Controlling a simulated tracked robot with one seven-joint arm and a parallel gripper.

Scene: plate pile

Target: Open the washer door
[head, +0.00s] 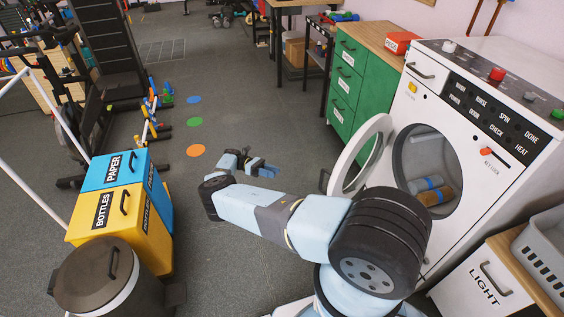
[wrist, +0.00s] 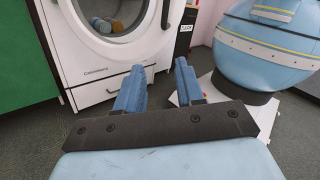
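The white washer (head: 475,130) stands at the right in the head view. Its round door (head: 360,155) is swung out to the left of the opening, standing well open. Rolled blue and brown items lie in the drum (head: 428,170). The washer front (wrist: 65,50) and opening also show in the wrist view, with what looks like the door's edge (wrist: 166,14) at the right of the opening. My gripper (head: 262,168) is left of the door and apart from it. In the wrist view, its blue fingers (wrist: 158,88) are spread with nothing between them.
A green cabinet (head: 355,75) stands behind the door. A white LIGHT bin (head: 485,280) and a grey basket (head: 545,245) are at the lower right. The PAPER and BOTTLES bins (head: 120,210) stand left. Open grey floor (head: 250,100) lies between.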

